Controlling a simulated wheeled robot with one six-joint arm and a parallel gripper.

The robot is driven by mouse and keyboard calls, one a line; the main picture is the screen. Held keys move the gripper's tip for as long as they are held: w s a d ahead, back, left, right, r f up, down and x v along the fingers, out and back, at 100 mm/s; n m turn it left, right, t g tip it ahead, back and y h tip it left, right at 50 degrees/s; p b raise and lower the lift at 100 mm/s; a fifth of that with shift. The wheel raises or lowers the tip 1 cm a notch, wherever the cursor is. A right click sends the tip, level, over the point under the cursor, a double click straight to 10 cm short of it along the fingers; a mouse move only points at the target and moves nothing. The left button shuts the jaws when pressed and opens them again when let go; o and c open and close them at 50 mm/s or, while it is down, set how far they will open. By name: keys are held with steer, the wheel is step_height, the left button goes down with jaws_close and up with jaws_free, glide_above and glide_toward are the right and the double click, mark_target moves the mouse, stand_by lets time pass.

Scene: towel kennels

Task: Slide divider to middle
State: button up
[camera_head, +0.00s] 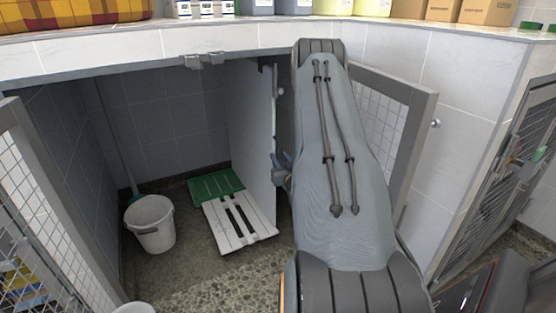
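The divider (252,125) is a tall light-grey panel standing upright inside the open kennel, right of the middle of its opening as seen here. Its front edge faces me, with small fittings near the top and a pale round knob (281,91) beside it. My gripper (281,170) shows only in part at the divider's front edge, low down, beside my grey arm. My arm covers most of it and the right part of the kennel opening. I cannot tell whether the fingers are open, shut or touching the panel.
A white bucket (153,229) stands on the kennel floor at left, with a broom handle (110,130) leaning behind. Mesh doors stand open at left (40,215) and right (380,130).

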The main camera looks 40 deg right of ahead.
steer(key=shift+w+d, duration=0.2)
steer(key=shift+w, duration=0.3)
jaws_close()
